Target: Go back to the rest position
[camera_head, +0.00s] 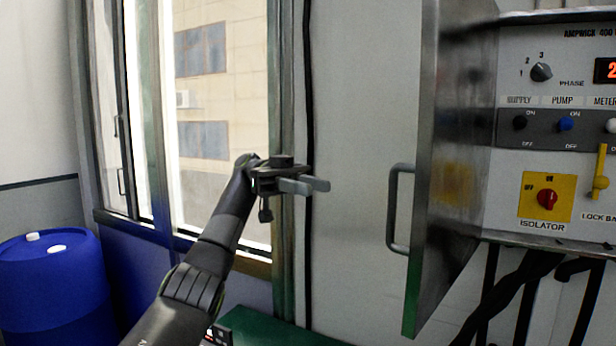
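My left gripper (308,185) is raised in the middle of the view, its arm coming up from the bottom left. Its grey fingers point right and overlap from this angle, so I cannot tell whether they are open or shut. No object shows between them. It is left of the metal cabinet door's handle (393,210), apart from it in the picture. The cabinet door (436,150) stands swung open, nearly edge-on. My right gripper is not in view.
The open cabinet shows a panel with a phase knob (541,72), a blue pump switch (565,124), a red isolator knob (547,199) and a yellow lever (600,182). Black cables (515,290) hang below. A blue barrel (52,285) stands left, near a window (205,110).

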